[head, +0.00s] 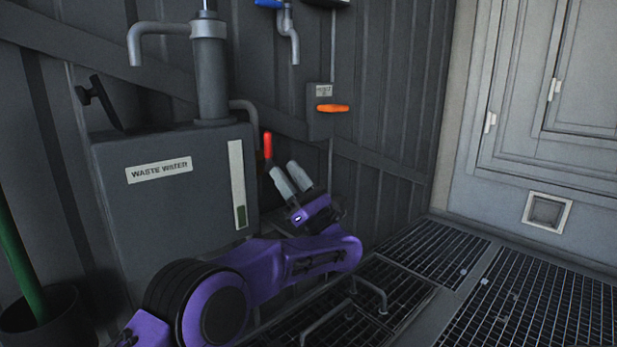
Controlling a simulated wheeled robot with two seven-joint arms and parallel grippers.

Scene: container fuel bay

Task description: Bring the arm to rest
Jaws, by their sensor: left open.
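My left arm, purple with black joints, comes in from the lower left and reaches across the front of the waste water tank. My left gripper (287,178) is at its end, pointing up and left, with its two pale grey fingers apart. It is open and I see nothing held between them. In the picture it overlaps the tank's right edge, just below a red-tipped handle (267,146); I cannot tell whether they touch. My right gripper does not show.
The grey waste water tank (188,210) with a pump column (211,80) stands by the corrugated wall. An orange lever (332,108) and a blue-handled tap (288,30) are on the wall. A green pole (22,255) stands in a bucket.

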